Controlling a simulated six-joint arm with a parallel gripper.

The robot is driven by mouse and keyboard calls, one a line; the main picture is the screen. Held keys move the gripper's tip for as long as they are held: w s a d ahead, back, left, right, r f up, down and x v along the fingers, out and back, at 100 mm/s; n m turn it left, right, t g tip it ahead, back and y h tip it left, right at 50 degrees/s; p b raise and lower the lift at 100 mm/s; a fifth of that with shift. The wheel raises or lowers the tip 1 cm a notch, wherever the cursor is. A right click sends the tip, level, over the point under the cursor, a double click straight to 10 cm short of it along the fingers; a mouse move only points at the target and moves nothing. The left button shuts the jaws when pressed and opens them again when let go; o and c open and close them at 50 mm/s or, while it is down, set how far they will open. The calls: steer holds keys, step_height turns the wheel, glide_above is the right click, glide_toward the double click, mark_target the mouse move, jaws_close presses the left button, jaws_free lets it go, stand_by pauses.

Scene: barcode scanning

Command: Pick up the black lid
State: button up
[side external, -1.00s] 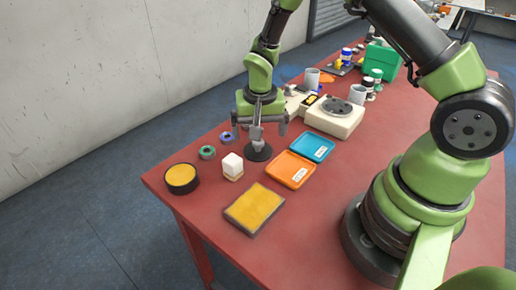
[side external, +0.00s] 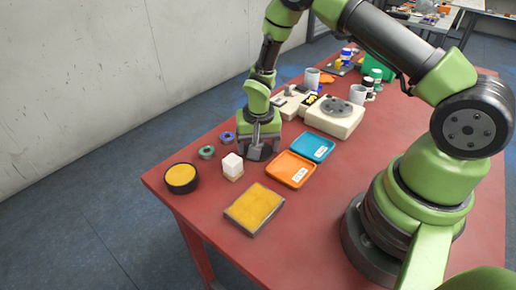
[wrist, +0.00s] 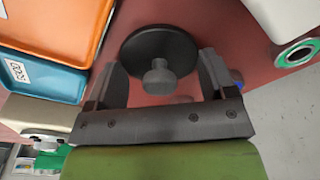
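The black lid (wrist: 137,48) is a dark round disc with a grey knob (wrist: 159,76) standing up from its middle. It lies on the red table, and in the side view my gripper covers most of it. My gripper (wrist: 163,72) is open, with one finger on each side of the knob in the wrist view. A gap shows between each finger and the knob. In the side view my gripper (side external: 262,152) is low over the table, at the lid.
An orange tray (side external: 290,169) and a blue tray (side external: 313,146) lie to the right of the lid. A white block (side external: 232,165) stands close on its left. A yellow pad (side external: 254,208), a round yellow-topped tin (side external: 181,178) and a white scale (side external: 334,118) are around.

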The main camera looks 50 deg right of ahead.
steer(key=r, duration=0.9)
steer(key=shift+w+a+r, duration=0.1)
steer(key=shift+w+a, duration=0.05)
steer(key=shift+w, duration=0.05)
steer(key=w+a+n, duration=0.4)
steer(key=w+a, duration=0.1)
steer(key=a, duration=0.5)
steer(key=n, duration=0.2)
glide_above(180, 173)
steer(key=shift+s+r+y, duration=0.2)
steer(key=shift+r+y, duration=0.1)
steer(key=shift+r, duration=0.05)
steer(key=shift+a+f, duration=0.1)
steer(key=shift+a, duration=0.05)
steer(key=shift+f, duration=3.1)
steer(key=shift+f, duration=0.15)
